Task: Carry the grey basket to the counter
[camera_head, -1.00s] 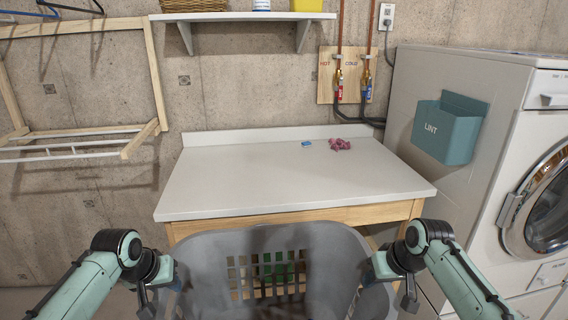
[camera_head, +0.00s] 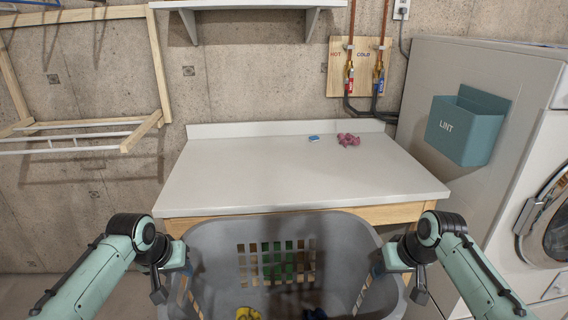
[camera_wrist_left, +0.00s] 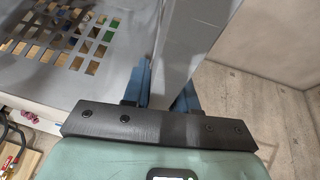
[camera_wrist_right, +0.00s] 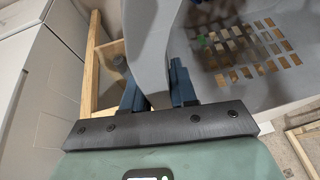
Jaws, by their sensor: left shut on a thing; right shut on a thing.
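The grey basket (camera_head: 215,242) hangs between my two grippers in front of the counter (camera_head: 290,175), its far rim near the counter's front edge. A yellow item and a dark blue item show inside it at the bottom of the head view. My left gripper (camera_head: 182,262) is shut on the basket's left rim, and the blue fingers clasp the wall in the left wrist view (camera_wrist_left: 165,85). My right gripper (camera_head: 385,262) is shut on the right rim, also seen in the right wrist view (camera_wrist_right: 160,88). The basket's underside is hidden.
A small blue item (camera_head: 314,138) and a pink crumpled item (camera_head: 348,139) lie at the counter's back; the rest of its top is clear. A teal lint bin (camera_head: 466,127) hangs on the white machine (camera_head: 420,85) at the right. A wooden rack (camera_head: 80,135) is on the left wall.

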